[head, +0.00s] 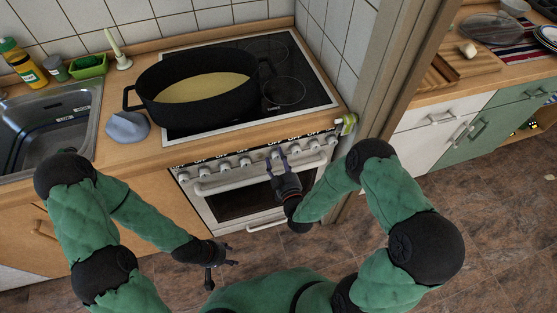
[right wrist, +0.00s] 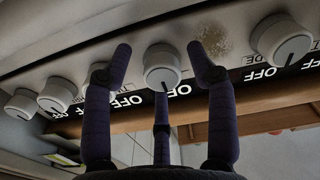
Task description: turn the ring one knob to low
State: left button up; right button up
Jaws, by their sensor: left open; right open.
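A row of white round knobs runs along the oven's front panel (head: 222,165), with OFF marks beside them. In the right wrist view one knob (right wrist: 161,66) sits between the two fingers of my right gripper (right wrist: 162,62), which is open around it. Its dark pointer line faces the OFF mark. I cannot tell whether the fingers touch it, nor which knob is ring one. In the head view my right gripper (head: 278,160) is at the panel, right of its middle. My left gripper (head: 222,273) is open and empty, low in front of the oven.
A large black pot (head: 200,92) with yellowish contents stands on the black cooktop (head: 295,92). Neighbouring knobs (right wrist: 280,40) flank the right gripper closely. The oven door handle (head: 235,183) runs below the panel. A sink (head: 62,125) is at left, a wooden post (head: 385,75) at right.

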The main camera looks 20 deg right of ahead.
jog(key=c, duration=1.1)
jog(key=shift+s, duration=0.1)
